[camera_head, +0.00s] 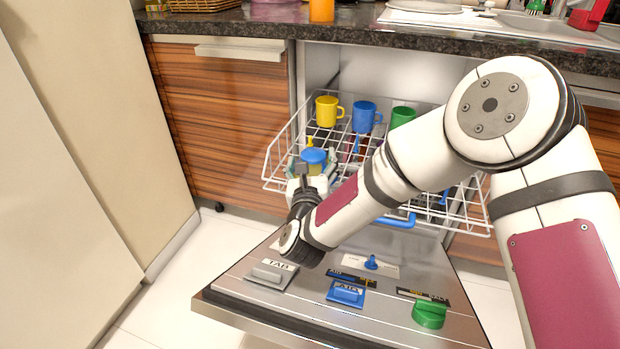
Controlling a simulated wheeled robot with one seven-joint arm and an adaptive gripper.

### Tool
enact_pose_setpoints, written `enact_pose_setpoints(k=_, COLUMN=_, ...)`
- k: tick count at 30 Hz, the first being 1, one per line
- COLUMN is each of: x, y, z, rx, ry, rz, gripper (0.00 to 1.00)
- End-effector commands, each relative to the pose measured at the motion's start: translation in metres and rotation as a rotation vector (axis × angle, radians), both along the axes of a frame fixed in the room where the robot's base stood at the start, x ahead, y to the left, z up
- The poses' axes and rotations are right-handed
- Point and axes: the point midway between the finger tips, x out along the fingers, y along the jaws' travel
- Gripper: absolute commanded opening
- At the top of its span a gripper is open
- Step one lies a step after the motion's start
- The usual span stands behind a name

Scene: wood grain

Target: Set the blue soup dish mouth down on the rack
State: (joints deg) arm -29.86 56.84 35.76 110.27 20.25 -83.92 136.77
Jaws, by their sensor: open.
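The blue soup dish (314,156) shows as a small rounded blue shape at the left front of the rack. It looks mouth down, but my gripper hides its lower part, so I cannot tell whether it rests fully on the wires. My gripper (312,169) is open right at the dish, at its near side; I cannot tell whether the fingers touch it. The white wire rack (275,153) is pulled out of the dishwasher above the lowered door.
A yellow mug (327,111), a blue mug (365,115) and a green mug (402,116) stand along the rack's back. The open door (240,290) carries detergent tabs and knobs. My arm covers the rack's right part. A stone counter (370,35) lies above.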

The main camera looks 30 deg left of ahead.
Motion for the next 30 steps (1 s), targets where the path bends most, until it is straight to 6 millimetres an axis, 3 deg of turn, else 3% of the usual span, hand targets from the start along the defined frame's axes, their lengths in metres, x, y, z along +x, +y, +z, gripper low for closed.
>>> enact_pose_setpoints(k=9, x=-0.059, y=-0.032, z=0.000, rx=-0.004, ry=0.003, rz=0.002, gripper=0.71)
enact_pose_setpoints(k=15, x=-0.082, y=-0.044, z=0.000, rx=-0.001, ry=0.001, rz=0.001, gripper=0.71)
enact_pose_setpoints(k=22, x=-0.089, y=-0.048, z=0.000, rx=-0.001, ry=0.000, rz=0.000, gripper=0.71)
enact_pose_setpoints(k=30, x=-0.083, y=-0.047, z=0.006, rx=-0.048, ry=-0.014, rz=0.019, gripper=0.71)
